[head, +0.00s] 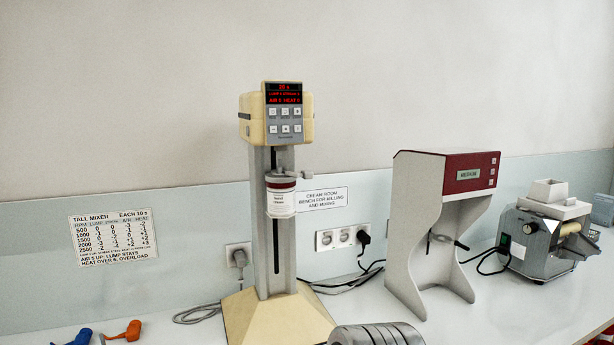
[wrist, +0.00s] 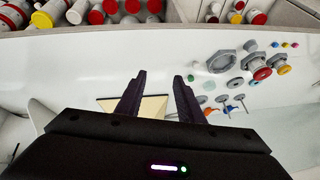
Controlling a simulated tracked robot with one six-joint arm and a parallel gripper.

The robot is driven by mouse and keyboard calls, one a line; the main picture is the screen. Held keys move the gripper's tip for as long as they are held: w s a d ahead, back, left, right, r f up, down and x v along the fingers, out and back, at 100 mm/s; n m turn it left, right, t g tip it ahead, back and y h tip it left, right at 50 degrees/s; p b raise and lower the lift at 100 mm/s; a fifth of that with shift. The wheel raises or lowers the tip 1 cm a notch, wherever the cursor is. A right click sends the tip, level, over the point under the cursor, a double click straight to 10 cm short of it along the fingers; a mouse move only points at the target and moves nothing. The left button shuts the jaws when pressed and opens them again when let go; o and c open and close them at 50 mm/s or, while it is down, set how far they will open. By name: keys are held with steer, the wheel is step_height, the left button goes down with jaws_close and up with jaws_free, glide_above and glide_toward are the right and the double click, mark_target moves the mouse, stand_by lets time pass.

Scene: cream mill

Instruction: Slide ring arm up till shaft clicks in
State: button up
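The tall mixer has a cream head (head: 247,118) with a lit red display, a grey slotted column (head: 261,215) and a cream base (head: 240,315). The ring arm (head: 306,174) sits partway up the column, below the head, with a small grey knob on its right. A jar with a white label and dark red band (head: 281,203) is held upright at the ring. The gap between jar and head is small; I cannot tell whether the shaft is seated. My gripper (wrist: 159,82) is open and empty, its two dark fingers apart, with a pale yellow surface behind them.
A mixing-data sign (head: 112,237) is on the wall. A white and red machine (head: 415,225) and a grey roller mill (head: 540,240) stand to the right. The wrist view shows loose grey rings (wrist: 221,61) and several red- and yellow-lidded jars (wrist: 95,15).

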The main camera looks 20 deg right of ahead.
steer(key=w+r+m+t+y, duration=0.1)
steer(key=w+r+m+y, duration=0.25)
steer(key=w+r, duration=0.45)
steer(key=m+t+y, duration=0.2)
steer(key=m+t, duration=0.7)
steer(key=t, duration=0.1)
glide_toward(312, 176)
steer(key=s, duration=0.2)
steer(key=shift+d+f+n, duration=0.1)
steer(key=shift+d+n, duration=0.15)
steer(key=shift+d, duration=0.1)
steer(key=x, duration=1.4)
steer(key=shift+d, duration=0.1)
steer(key=shift+c, duration=0.4)
